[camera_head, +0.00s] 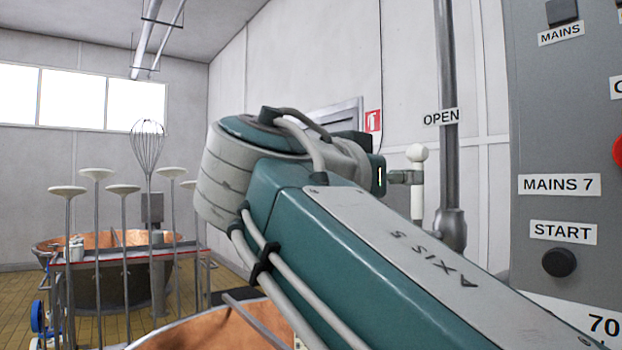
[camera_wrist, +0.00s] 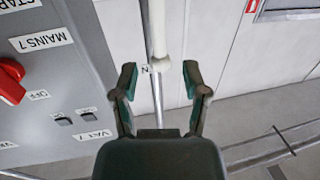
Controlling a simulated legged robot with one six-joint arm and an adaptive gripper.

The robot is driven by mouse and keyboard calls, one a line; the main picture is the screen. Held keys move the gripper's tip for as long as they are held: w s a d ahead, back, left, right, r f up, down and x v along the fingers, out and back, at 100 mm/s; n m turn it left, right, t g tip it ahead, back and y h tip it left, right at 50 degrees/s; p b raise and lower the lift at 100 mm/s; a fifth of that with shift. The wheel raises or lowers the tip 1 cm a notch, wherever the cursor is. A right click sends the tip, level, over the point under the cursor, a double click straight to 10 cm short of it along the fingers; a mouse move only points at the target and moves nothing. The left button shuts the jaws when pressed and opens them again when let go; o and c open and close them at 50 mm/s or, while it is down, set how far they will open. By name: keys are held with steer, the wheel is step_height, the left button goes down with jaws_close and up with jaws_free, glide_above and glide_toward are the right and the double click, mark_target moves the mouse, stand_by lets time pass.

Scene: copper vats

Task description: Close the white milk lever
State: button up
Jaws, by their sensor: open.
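The white milk lever (camera_head: 417,185) stands upright with a round white knob on top, right of my arm's wrist in the head view. It also shows in the wrist view (camera_wrist: 157,28), where its knob end points down between the fingertips. My gripper (camera_wrist: 161,78) is open, with one finger on each side of the knob in the picture. No contact shows, and I cannot tell the depth gap. In the head view my arm hides most of the gripper.
A grey pipe (camera_head: 447,120) with an OPEN label (camera_head: 441,117) runs behind the lever. A grey control panel (camera_head: 560,100) with a red knob (camera_wrist: 10,80) stands close on the right. A copper vat (camera_head: 215,330) lies below my arm. Whisk (camera_head: 148,145) and tools stand left.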

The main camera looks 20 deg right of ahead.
steer(key=shift+x, duration=3.4)
steer(key=shift+c, duration=0.3)
jaws_close()
